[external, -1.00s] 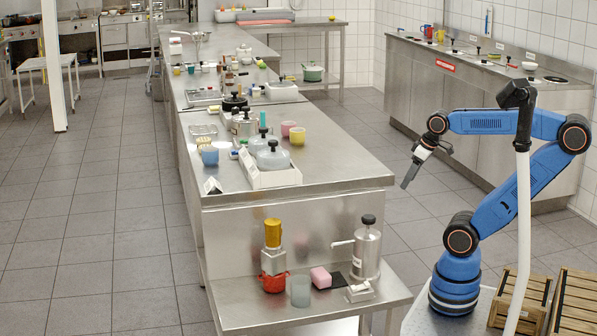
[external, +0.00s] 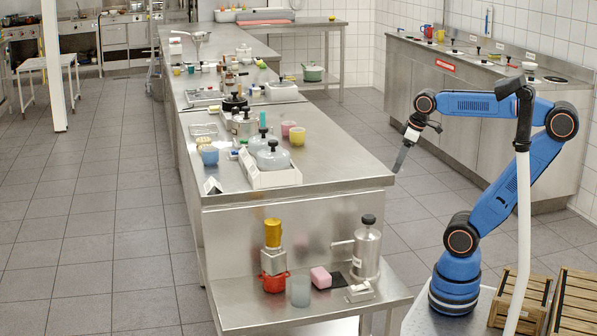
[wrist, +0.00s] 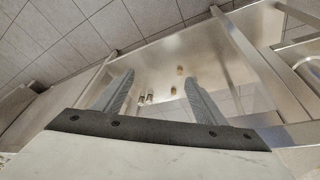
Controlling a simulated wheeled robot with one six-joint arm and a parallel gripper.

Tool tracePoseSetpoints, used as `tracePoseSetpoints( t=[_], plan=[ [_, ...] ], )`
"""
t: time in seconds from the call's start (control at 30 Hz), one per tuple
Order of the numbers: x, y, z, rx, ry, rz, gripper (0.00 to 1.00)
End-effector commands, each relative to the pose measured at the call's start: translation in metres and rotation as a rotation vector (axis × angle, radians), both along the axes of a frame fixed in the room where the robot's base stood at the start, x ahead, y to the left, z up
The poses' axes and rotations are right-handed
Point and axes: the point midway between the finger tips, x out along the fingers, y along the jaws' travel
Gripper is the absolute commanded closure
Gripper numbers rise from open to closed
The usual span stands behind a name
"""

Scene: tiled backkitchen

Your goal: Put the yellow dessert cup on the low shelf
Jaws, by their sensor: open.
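A small yellow cup (external: 298,136) stands upright on the steel counter (external: 340,170), behind a white tray with grey-lidded containers and beside a pink cup. The low shelf (external: 245,316) is the steel ledge at the counter's near end. My gripper (external: 399,168) hangs in the air just off the counter's right edge, fingers pointing down, apart from the cup. In the wrist view its two fingers (wrist: 158,92) are spread with nothing between them touching. I cannot make out the yellow cup in the wrist view.
The counter's near right part is clear.

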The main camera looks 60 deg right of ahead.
Motion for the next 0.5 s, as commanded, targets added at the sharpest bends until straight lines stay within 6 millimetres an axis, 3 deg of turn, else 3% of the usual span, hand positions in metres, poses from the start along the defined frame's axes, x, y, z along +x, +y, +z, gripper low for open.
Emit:
tracePoseSetpoints(
  t=[0.03, 0.2, 0.5],
  plan=[
    [0.016, 0.003, 0.018, -0.011, 0.011, 0.039, 0.34],
    [0.06, 0.015, 0.071, -0.051, 0.049, 0.175, 0.34],
    [0.136, 0.04, 0.15, -0.112, 0.115, 0.414, 0.34]
  ],
)
